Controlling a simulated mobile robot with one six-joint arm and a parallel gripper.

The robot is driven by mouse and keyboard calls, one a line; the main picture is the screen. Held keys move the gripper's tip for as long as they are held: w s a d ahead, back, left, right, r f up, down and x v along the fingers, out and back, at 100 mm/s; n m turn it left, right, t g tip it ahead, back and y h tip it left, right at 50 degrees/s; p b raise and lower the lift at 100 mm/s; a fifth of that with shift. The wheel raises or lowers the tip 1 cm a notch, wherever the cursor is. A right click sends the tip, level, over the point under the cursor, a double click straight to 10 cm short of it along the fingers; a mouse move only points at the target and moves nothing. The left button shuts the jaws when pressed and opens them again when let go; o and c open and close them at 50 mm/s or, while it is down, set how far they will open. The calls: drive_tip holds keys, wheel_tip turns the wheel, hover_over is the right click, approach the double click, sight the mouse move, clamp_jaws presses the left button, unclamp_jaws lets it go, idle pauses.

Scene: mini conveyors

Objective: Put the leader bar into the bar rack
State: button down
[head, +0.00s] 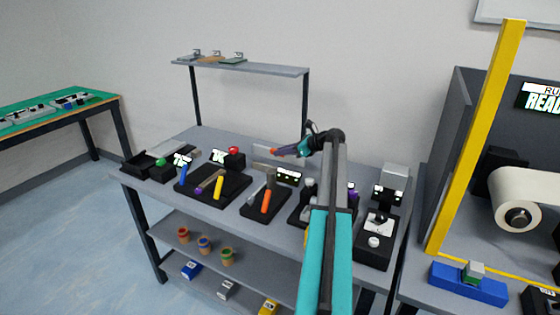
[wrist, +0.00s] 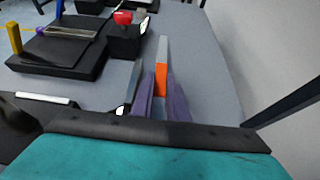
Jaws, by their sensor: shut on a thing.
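My gripper (head: 283,151) is above the back middle of the grey workbench. In the wrist view its purple fingers (wrist: 160,102) are shut on a slim bar (wrist: 163,52), grey with an orange band, which I take as the leader bar. The bar points away from the wrist, and its near end is hidden between the fingers. In the head view the bar is small, with orange showing by the fingertips. A black stand (head: 233,190) with blue and yellow posts and a bar lying across it is left of the gripper. I cannot tell whether this is the bar rack.
A black base (head: 254,211) with an orange handle and an upright grey plate stands below the gripper. A red knob (head: 234,150) on a black box is left of it. A raised shelf (head: 240,67) stands behind. Bare grey bench (wrist: 205,75) shows right of the bar.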

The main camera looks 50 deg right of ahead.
sight(280, 160)
drive_tip(key=shift+f, duration=0.25)
drive_tip(key=shift+f, duration=1.75)
drive_tip(key=shift+f, duration=0.1)
drive_tip(key=c, duration=1.7)
unclamp_jaws()
drive_tip(key=v, duration=1.2)
drive_tip(key=shift+b, duration=0.4)
drive_tip(key=shift+o, duration=0.3)
